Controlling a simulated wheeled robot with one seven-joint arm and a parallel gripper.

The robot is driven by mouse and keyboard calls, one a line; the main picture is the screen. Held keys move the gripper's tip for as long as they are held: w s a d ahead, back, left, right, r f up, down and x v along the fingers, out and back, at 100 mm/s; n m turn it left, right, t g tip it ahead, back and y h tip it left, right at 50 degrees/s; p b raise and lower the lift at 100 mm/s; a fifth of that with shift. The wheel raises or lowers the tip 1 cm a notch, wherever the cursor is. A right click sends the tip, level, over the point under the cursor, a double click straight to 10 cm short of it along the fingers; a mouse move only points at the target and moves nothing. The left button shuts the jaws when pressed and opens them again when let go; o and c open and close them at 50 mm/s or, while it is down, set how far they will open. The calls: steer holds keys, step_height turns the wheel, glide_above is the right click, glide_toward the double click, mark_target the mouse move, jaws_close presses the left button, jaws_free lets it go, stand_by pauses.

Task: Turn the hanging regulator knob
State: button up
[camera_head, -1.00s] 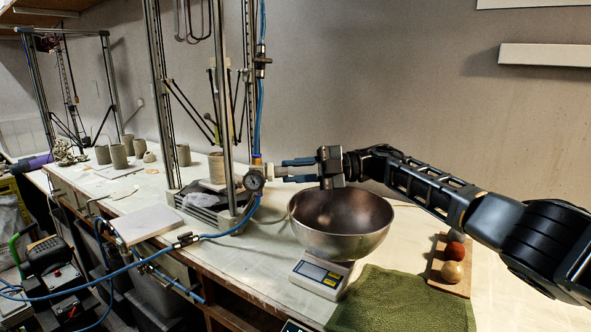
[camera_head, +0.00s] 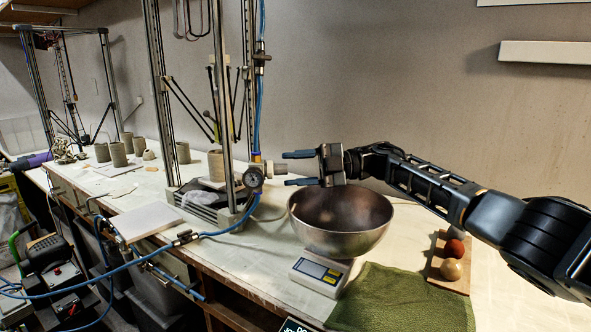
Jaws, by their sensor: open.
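The regulator hangs on the blue air hose at the delta printer's front post. My gripper (camera_head: 286,169) comes in from the right, pointing left. Its two dark blue fingers are spread wide, one above and one below the level of the knob's right end. Clear gaps show between the knob and both fingers. I cannot tell from this view whether the fingertips line up with the knob in depth.
A metal bowl (camera_head: 341,222) on a scale (camera_head: 320,273) stands just below my gripper. Printer posts (camera_head: 224,110) rise close left of the regulator. A green towel (camera_head: 402,299) and a wooden board (camera_head: 436,276) with balls lie at right.

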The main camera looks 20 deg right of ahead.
steer(key=b+v, duration=0.1)
steer(key=v, duration=0.6)
steer(key=shift+d+b, duration=0.3)
steer(key=shift+d, duration=0.05)
steer(key=shift+s, duration=0.1)
